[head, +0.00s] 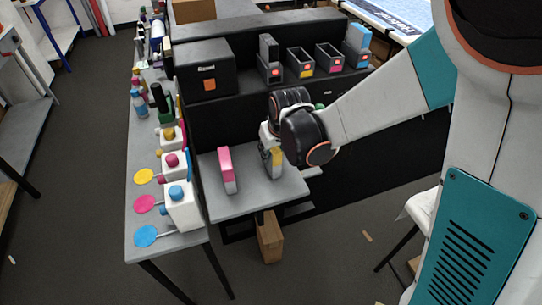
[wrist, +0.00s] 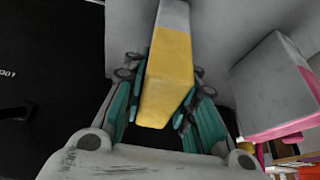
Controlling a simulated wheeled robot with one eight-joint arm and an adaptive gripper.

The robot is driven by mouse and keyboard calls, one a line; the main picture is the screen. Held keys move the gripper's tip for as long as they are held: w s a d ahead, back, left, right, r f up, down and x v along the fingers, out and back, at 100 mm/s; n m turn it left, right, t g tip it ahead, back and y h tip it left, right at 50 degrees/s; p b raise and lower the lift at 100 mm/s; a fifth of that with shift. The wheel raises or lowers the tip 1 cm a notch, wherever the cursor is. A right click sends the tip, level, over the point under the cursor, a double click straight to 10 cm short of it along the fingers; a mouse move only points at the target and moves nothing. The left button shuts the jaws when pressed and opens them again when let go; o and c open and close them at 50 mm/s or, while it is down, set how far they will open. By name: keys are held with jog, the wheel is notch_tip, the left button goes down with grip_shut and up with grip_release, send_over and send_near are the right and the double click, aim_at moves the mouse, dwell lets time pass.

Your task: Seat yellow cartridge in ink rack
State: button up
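The yellow cartridge (head: 276,160) stands upright on the grey shelf below the rack in the head view, partly hidden by my gripper (head: 270,138). In the wrist view the yellow cartridge (wrist: 168,70), with a grey upper part, lies between the two teal-sided fingers of my gripper (wrist: 168,85). The fingers appear closed against its sides. The ink rack stands on the black ledge behind. Its yellow-marked slot (head: 301,63) looks empty. A black cartridge (head: 268,47) sits in the slot left of it.
A magenta cartridge (head: 227,168) stands on the shelf left of my gripper; it also shows in the wrist view (wrist: 275,90). The magenta-marked slot (head: 329,57) looks empty. A blue cartridge (head: 357,40) fills the right slot. A black printer-like box (head: 203,72) stands left of the rack.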

grip_shut()
